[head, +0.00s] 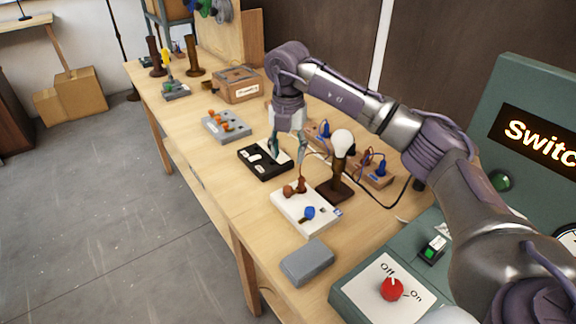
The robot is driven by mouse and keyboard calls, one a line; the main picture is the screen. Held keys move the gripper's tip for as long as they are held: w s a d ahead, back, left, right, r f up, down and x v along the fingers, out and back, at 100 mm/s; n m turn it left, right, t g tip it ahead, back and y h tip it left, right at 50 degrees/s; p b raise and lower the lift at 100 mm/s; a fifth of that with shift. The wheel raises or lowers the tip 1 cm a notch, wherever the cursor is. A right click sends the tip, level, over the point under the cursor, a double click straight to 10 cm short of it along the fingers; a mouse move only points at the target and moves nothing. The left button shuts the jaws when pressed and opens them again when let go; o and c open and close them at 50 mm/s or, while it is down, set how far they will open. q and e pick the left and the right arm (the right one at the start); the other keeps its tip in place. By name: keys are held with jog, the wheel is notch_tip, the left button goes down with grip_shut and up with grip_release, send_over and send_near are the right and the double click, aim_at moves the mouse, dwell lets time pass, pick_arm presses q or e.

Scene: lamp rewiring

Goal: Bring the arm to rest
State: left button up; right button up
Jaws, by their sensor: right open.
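My right arm reaches in from the lower right across the workbench (225,170). Its right gripper (287,158) points down with its fingers apart and nothing visible between them. It hangs over the area of a black tray (258,167) with white pieces in it. Whether the fingertips touch the tray or its contents is hard to tell. A lamp with a white bulb (343,141) on a dark brown base (334,191) stands just right of the gripper. My left gripper is not in view.
A white board (292,217) with brown and blue parts lies in front of the gripper. A grey box (307,263) sits nearer. A green switch panel with a red knob (392,288) is at lower right. Wooden blocks with blue plugs (375,168) stand behind the lamp.

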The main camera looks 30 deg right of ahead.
jog(key=shift+r, duration=0.45)
jog(key=shift+r, duration=0.1)
